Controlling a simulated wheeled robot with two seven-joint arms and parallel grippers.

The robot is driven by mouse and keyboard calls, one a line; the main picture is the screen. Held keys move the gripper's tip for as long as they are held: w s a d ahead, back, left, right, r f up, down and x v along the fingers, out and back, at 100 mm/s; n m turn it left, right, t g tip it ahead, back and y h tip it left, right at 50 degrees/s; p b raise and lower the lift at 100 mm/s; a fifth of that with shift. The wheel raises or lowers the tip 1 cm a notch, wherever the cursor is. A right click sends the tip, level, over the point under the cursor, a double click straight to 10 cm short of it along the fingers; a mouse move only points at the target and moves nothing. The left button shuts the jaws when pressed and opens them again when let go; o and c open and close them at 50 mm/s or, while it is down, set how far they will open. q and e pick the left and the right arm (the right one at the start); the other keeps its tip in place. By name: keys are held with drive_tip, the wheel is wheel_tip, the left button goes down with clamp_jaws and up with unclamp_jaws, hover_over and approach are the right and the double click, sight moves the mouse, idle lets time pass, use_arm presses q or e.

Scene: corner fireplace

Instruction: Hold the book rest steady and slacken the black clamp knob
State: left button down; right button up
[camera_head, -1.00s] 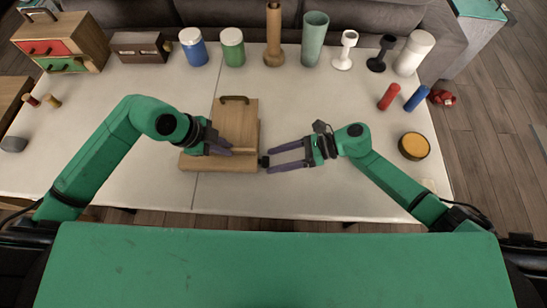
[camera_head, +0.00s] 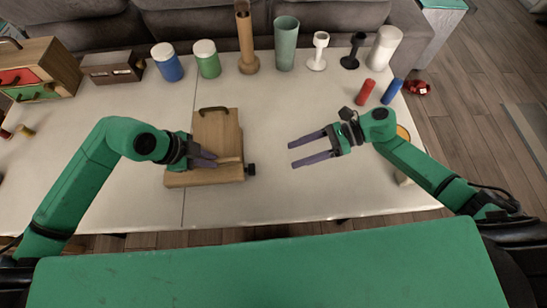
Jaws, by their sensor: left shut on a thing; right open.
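The wooden book rest (camera_head: 217,130) stands on the white table, with a dark handle at its top edge. Its black clamp knob (camera_head: 251,169) sticks out at the right end of its base. My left gripper (camera_head: 210,160) is shut on the book rest, over its front; its fingers partly hide the panel. My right gripper (camera_head: 311,149) is open and empty, to the right of the knob and apart from it, with its fingers pointing left.
Along the back of the white table (camera_head: 300,197) stand a blue jar (camera_head: 167,62), a green jar (camera_head: 207,58), a wooden vase (camera_head: 246,40) and several other upright things.

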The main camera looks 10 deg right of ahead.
sight(258, 173)
drive_tip(key=s+n, duration=0.1)
drive_tip(key=s+n+t, duration=0.2)
drive_tip(key=shift+a+f, duration=0.1)
drive_tip(key=shift+a, duration=0.15)
drive_tip(key=shift+s+n+t, duration=0.15)
drive_tip(key=shift+n+t, duration=0.25)
drive_tip(key=shift+n, duration=0.2)
drive_tip(key=shift+a, duration=0.15)
drive_tip(key=x, duration=1.1)
drive_tip(key=shift+w+a, duration=0.25)
drive_tip(key=shift+a, duration=0.1)
clamp_jaws()
